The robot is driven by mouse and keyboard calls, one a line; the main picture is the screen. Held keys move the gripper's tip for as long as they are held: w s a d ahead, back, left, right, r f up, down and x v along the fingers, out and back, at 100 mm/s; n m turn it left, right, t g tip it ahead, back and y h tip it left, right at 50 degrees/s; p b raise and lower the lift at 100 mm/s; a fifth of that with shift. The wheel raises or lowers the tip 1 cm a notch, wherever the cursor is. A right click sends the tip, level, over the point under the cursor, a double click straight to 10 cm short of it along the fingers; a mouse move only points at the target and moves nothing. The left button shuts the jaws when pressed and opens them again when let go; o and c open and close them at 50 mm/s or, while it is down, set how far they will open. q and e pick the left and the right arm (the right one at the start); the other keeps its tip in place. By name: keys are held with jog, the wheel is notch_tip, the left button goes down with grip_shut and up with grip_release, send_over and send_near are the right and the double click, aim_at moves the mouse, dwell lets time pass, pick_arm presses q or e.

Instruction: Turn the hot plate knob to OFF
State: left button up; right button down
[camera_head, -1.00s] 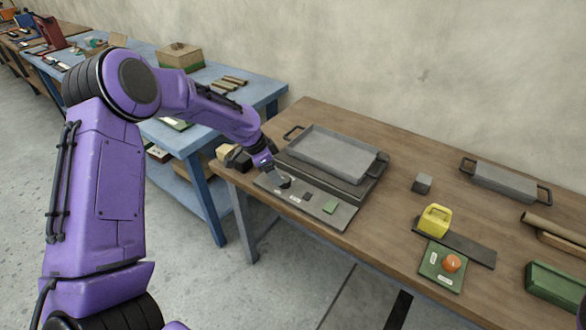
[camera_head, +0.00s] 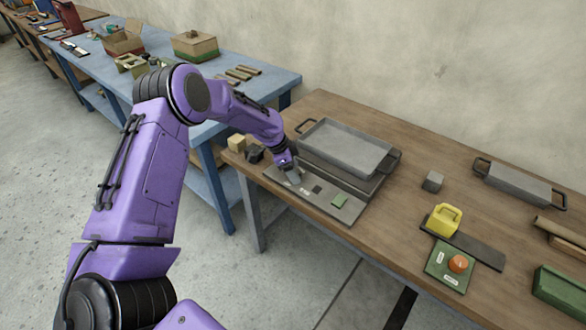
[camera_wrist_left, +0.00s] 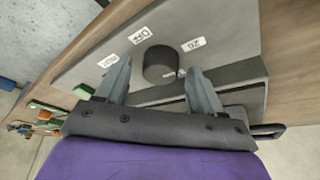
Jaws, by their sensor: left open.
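The hot plate (camera_head: 346,205) stands on the brown table with a grey tray on its top. Its control panel has small white labels, a dark square and a green square. The round black knob (camera_wrist_left: 159,64) shows in the left wrist view, with white labels around it and a small light mark near its lower right edge. My left gripper (camera_wrist_left: 156,80) is open, with one finger on either side of the knob and the fingertips close to it. I cannot tell whether they touch it. In the head view my left gripper (camera_head: 292,173) hides the knob. My right gripper is not in view.
The grey tray (camera_head: 345,147) has dark handles. To the right are a small grey block (camera_head: 433,181), a yellow padlock-like piece (camera_head: 443,219), a green box with an orange button (camera_head: 458,264) and another handled tray (camera_head: 517,185). A blue table (camera_head: 215,97) stands at the left.

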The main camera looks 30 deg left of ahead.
pick_arm(q)
jog(key=c, duration=1.1)
jog(key=shift+o, duration=0.2)
jog(key=shift+r, duration=0.1)
jog(key=n+y+p, duration=0.1)
jog(key=n, duration=0.1)
jog(key=n+t+p, duration=0.1)
jog(key=n+p, duration=0.1)
jog(key=n, duration=0.1)
jog(key=shift+s+d+r+n+y, duration=0.1)
jog(key=shift+d+n+y, duration=0.05)
jog(key=shift+n+y, duration=0.2)
jog(key=n+y+p, duration=0.2)
jog(key=n+p, duration=0.1)
jog(key=n, duration=0.2)
jog(key=shift+d, duration=0.15)
jog(key=n+y+p, duration=0.1)
jog(key=n, duration=0.3)
jog(key=shift+d+y, duration=0.1)
jog(key=shift+y, duration=0.25)
jog(key=shift+n+y, duration=0.5)
jog(key=shift+n, duration=0.95)
jog(key=shift+g, duration=0.3)
